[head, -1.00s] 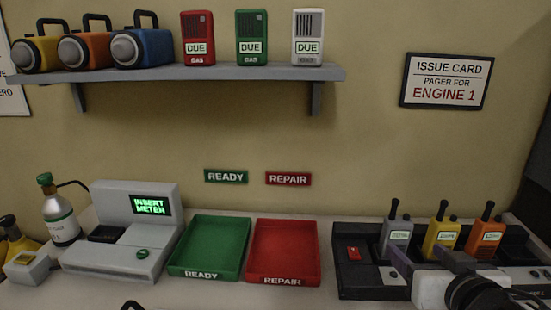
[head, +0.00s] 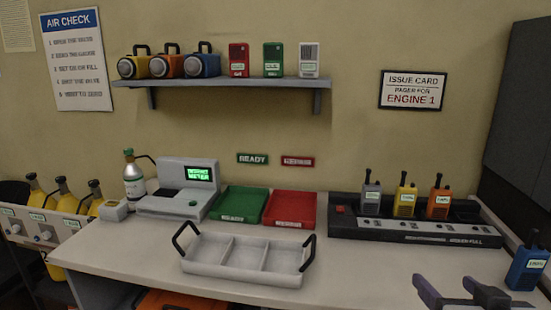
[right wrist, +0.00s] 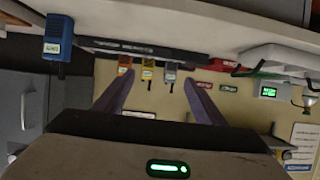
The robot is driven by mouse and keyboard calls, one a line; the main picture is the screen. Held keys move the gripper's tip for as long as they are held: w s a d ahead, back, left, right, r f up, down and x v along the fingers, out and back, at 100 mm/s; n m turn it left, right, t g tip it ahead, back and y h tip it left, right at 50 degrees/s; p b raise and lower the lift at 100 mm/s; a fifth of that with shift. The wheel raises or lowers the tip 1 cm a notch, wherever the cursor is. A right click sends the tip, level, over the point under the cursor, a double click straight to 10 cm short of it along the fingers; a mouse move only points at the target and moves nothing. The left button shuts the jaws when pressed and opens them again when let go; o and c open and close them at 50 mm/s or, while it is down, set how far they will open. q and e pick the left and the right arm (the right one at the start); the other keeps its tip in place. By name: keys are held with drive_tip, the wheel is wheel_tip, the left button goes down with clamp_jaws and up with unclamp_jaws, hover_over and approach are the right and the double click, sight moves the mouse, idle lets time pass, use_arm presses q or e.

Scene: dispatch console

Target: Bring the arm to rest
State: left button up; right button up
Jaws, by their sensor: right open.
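My right gripper (head: 455,288) is at the lower right of the head view, by the front of the desk. Its two dark purple-grey fingers are apart, with nothing between them. In the right wrist view, the right gripper (right wrist: 153,92) shows its fingers spread, and the picture is upside down. The long dark charger rack (head: 390,231) stands beyond the gripper, apart from it. My left gripper is in neither view.
A blue radio (head: 527,266) stands at the desk's right end, close to my right gripper. A white divided tray (head: 243,274) with black handles is at the front middle. Green (head: 238,204) and red (head: 290,208) trays lie behind. Bare desk (head: 350,275) lies between the white tray and gripper.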

drive_tip(key=s+a+f+n+g+y, duration=0.1)
drive_tip(key=s+a+f+n+y, duration=0.15)
drive_tip(key=f, duration=0.85)
drive_tip(key=s+a+f+n+g+y, duration=0.15)
drive_tip(key=a+f, duration=0.25)
drive_tip(key=f, duration=0.6)
drive_tip(key=s+a+f+g, duration=0.1)
drive_tip(key=s+a+f, duration=0.3)
drive_tip(key=s+f, duration=0.2)
drive_tip(key=s+a+f+g+y, duration=0.1)
drive_tip(key=s+a+f, duration=0.4)
drive_tip(key=s+f, duration=0.2)
wheel_tip(320, 180, down, 3)
drive_tip(key=shift+a+r+n, duration=0.2)
drive_tip(key=shift+a+n, duration=0.05)
drive_tip(key=shift+n, duration=0.05)
